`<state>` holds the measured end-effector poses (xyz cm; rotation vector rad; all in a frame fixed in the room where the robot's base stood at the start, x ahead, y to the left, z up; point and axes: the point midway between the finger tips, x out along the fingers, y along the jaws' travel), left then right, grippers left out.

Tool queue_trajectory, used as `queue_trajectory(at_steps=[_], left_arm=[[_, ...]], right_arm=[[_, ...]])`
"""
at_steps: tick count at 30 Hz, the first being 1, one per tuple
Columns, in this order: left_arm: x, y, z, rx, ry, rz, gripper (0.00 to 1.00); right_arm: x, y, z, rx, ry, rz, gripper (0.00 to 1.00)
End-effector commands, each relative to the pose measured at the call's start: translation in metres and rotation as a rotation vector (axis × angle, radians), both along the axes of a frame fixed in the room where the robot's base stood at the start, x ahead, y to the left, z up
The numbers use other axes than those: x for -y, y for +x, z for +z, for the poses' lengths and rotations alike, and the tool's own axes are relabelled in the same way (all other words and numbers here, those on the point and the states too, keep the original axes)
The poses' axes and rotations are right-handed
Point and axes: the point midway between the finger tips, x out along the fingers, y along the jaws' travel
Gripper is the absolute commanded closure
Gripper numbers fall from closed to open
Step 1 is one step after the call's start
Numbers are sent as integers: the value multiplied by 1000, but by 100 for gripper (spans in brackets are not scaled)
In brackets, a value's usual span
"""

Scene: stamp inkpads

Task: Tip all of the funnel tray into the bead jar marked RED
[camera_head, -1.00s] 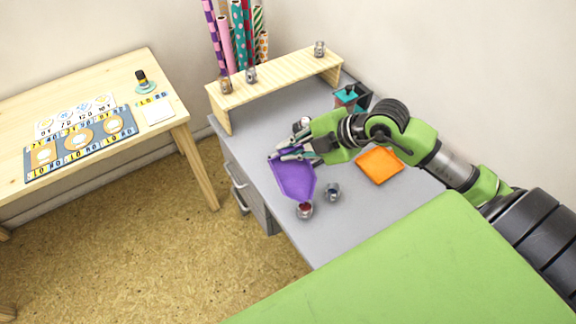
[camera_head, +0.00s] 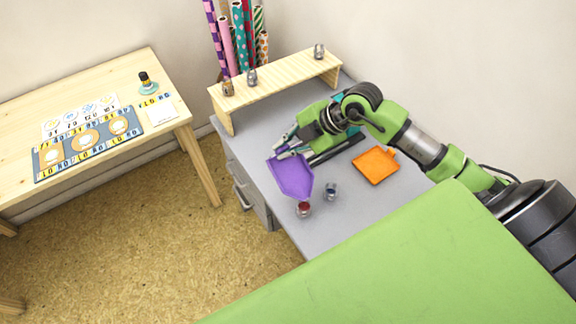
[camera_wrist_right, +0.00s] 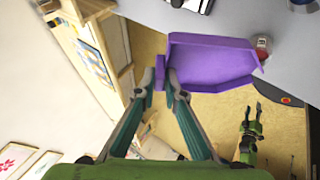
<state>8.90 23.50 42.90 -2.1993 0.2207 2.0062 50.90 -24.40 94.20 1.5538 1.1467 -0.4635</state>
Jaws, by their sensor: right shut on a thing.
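The purple funnel tray (camera_head: 292,180) is held over the grey desk, its narrow spout toward the front. No beads show on its visible floor, in the head view or in the right wrist view (camera_wrist_right: 210,62). My right gripper (camera_head: 283,150) is shut on its back end; the fingers (camera_wrist_right: 166,88) meet at the tray's tab. The glass jar with red contents (camera_head: 304,209) stands just beyond the spout and also shows in the right wrist view (camera_wrist_right: 264,45). Its marking is unreadable. My left gripper (camera_wrist_right: 252,112) shows only there, empty, fingers apart.
A jar with dark blue contents (camera_head: 330,192) stands right of the red one. An orange tray (camera_head: 374,166) lies farther right on the desk. A wooden shelf (camera_head: 280,76) with several small jars is at the back. A wooden table (camera_head: 100,85) stands at left.

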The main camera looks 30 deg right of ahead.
Motion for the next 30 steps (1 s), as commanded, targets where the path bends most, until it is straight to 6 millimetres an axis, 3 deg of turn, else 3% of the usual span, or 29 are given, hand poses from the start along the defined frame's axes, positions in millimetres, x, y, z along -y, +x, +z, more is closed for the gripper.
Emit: queue_trajectory(at_steps=[12, 23, 30], left_arm=[[0, 0, 28, 0, 0, 0, 60], [0, 0, 39, 0, 0, 0, 60], [0, 0, 53, 0, 0, 0, 60]], right_arm=[[-1, 18, 1, -139, -8, -2, 100], [-2, 24, -2, -218, -16, -2, 100], [-3, 35, -5, -362, -27, -1, 100]])
